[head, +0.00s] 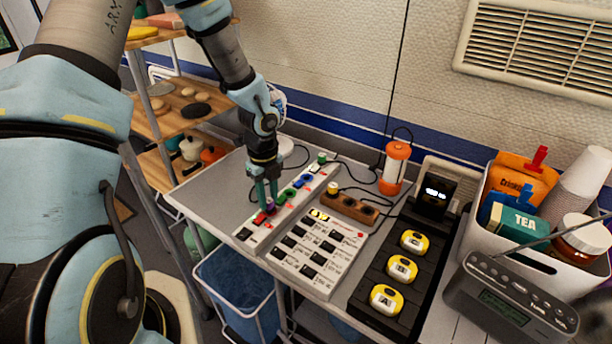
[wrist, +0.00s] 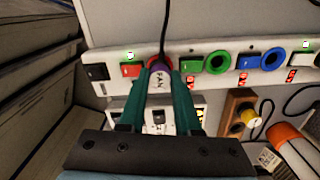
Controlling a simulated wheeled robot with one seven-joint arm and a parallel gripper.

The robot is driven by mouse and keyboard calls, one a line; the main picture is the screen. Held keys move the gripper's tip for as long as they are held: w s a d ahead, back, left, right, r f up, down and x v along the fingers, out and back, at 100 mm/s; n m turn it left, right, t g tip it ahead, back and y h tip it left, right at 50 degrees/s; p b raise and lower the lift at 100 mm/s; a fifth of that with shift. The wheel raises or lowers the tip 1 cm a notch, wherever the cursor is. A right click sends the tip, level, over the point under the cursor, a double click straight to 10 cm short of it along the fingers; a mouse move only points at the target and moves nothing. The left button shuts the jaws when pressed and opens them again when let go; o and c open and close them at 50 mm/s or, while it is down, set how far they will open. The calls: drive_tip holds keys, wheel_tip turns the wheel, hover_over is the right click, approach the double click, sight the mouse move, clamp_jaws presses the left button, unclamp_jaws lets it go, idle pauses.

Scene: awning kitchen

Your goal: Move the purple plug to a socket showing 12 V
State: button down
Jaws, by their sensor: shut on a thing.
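My gripper (head: 264,190) is shut on the purple plug (head: 268,207), over the near half of the white socket strip (head: 245,237). In the wrist view the green fingers (wrist: 160,98) close on both sides of the purple plug (wrist: 160,74), which is marked FAN and has a black cord rising from it. The plug is at the strip, beside a red switch (wrist: 131,70); I cannot tell if it is fully seated. A green ring socket (wrist: 218,62) and a blue ring socket (wrist: 273,58) lie to its right. No voltage figure is legible.
A grey switch panel (head: 318,285) with a small yellow display lies beside the strip. A wooden socket block (head: 350,208) holds a yellow plug (head: 333,187). An orange lantern (head: 394,168), a black tray (head: 368,311) and a lit black display box (head: 435,197) stand to the right.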

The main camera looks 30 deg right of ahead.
sight(268, 200)
drive_tip(key=shift+f, duration=0.25)
idle(0.5)
drive_tip(key=shift+c, duration=1.4)
unclamp_jaws()
drive_tip(key=shift+r, duration=0.15)
drive_tip(key=shift+r+p, duration=1.25)
drive_tip(key=shift+r, duration=0.05)
drive_tip(key=shift+r+p, duration=0.4)
drive_tip(key=shift+r, duration=1.7)
